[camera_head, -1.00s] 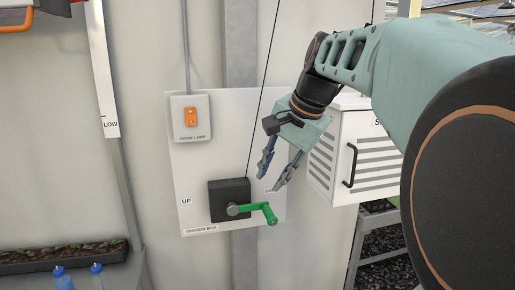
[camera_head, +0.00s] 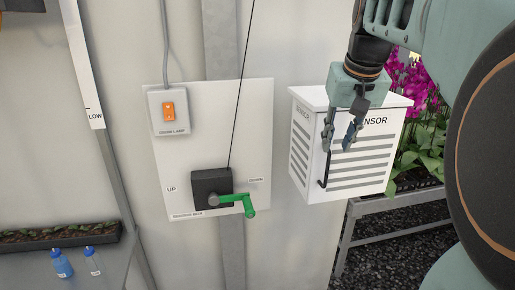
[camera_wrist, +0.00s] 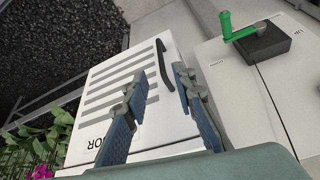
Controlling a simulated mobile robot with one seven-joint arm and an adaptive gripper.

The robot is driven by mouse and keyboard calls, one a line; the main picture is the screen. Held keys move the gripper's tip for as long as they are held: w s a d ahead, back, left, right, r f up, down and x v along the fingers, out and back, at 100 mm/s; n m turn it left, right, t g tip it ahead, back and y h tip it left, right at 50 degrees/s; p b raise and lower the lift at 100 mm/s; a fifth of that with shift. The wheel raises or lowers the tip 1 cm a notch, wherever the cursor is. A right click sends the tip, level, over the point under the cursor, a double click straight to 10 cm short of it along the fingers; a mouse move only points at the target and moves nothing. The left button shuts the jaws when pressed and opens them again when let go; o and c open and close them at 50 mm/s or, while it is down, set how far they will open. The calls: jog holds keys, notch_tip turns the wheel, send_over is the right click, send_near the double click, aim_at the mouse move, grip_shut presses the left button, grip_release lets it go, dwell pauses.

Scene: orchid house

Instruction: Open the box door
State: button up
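The white louvred sensor box (camera_head: 365,155) stands right of the wall panel, its door facing me and looking shut. A black bar handle (camera_head: 324,169) runs upright near the door's left edge. My gripper (camera_head: 338,147) is open in front of the upper left of the door, fingers pointing down. In the wrist view the box (camera_wrist: 120,85) lies beyond the fingers, and the handle (camera_wrist: 165,62) shows past the fingertips, between their lines. My gripper (camera_wrist: 155,85) holds nothing there, and the fingers look apart from the handle.
A wall panel (camera_head: 245,110) left of the box carries an orange lamp switch (camera_head: 168,106) and a black crank box (camera_head: 212,185) with a green crank (camera_head: 240,201). Pink orchids (camera_head: 412,85) stand behind the box at right. Blue bottles (camera_head: 62,263) are at lower left.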

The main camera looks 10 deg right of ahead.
aim_at(328, 166)
jog(key=x, duration=1)
jog(key=shift+w+f+p, duration=0.2)
jog(key=shift+f+p, duration=0.1)
jog(key=shift+p, duration=0.05)
jog(key=shift+c, duration=0.3)
grip_shut()
